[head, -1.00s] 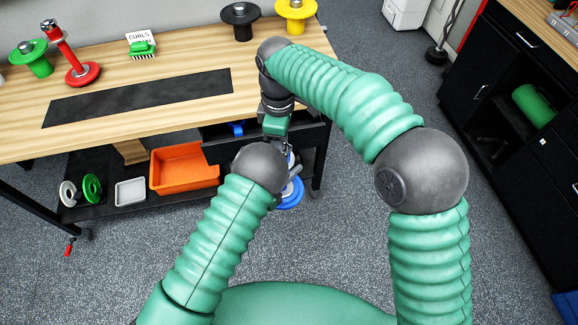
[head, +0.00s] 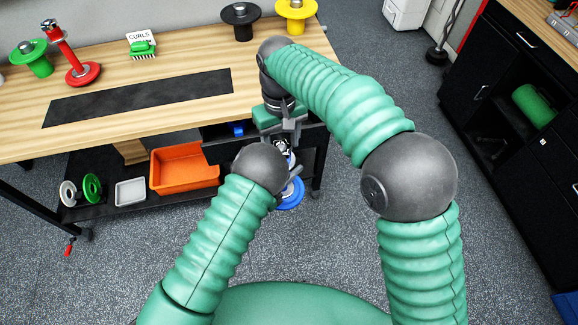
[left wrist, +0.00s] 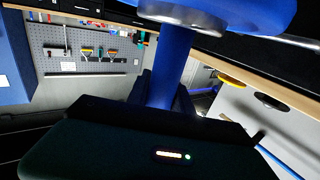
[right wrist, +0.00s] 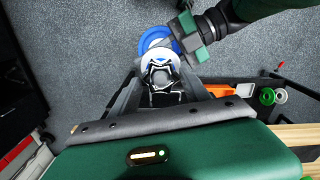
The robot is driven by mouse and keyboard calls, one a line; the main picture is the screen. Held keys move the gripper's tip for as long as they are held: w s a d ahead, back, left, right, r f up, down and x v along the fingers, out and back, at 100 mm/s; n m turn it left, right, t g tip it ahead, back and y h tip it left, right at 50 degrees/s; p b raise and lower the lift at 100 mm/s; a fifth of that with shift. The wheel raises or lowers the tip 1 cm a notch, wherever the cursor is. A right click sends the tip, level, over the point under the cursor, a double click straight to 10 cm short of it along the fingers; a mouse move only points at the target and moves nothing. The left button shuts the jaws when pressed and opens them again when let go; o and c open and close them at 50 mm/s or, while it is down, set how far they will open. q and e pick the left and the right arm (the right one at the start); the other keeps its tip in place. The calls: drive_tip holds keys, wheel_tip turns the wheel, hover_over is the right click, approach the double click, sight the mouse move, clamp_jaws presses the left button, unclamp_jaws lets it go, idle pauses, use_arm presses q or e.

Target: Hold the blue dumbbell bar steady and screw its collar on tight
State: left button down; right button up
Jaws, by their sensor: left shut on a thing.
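The blue dumbbell's lower plate (head: 291,195) shows below the table's right end in the head view. Its pale upper end (head: 282,148) sits above, and the rest is largely hidden by my arm. My left gripper (head: 294,180) is shut on the blue bar (left wrist: 172,68); a blue plate and a silver ring show above it in the left wrist view. My right gripper (right wrist: 164,78) points down over the dumbbell's end, with its fingers spread on either side. A white, blue and black piece (right wrist: 160,68) shows between them, but I cannot tell the collar's seating.
The wooden table (head: 180,118) carries a black mat (head: 140,97), red (head: 80,72), green, black and yellow weight pieces. An open drawer (head: 217,150) holds a small blue item (head: 237,129) close by my right gripper. An orange bin (head: 185,168) sits on the lower shelf.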

drive_tip(key=o, duration=0.3)
drive_tip(key=shift+s, duration=0.1)
wheel_tip(320, 180, up, 12)
drive_tip(key=shift+w, duration=0.2)
drive_tip(key=shift+f, duration=0.15)
drive_tip(key=s+d+f+m+t, duration=0.1)
drive_tip(key=s+d+f+m, duration=0.15)
drive_tip(key=d+f, duration=0.65)
drive_tip(key=s+d+f+m+t, duration=0.15)
drive_tip(key=s+d+f, duration=0.35)
drive_tip(key=d, duration=0.6)
drive_tip(key=s+d+f+m, duration=0.2)
drive_tip(key=s+d+f, duration=0.4)
drive_tip(key=s, duration=0.2)
drive_tip(key=shift+s+f, duration=0.3)
drive_tip(key=shift+s, duration=0.05)
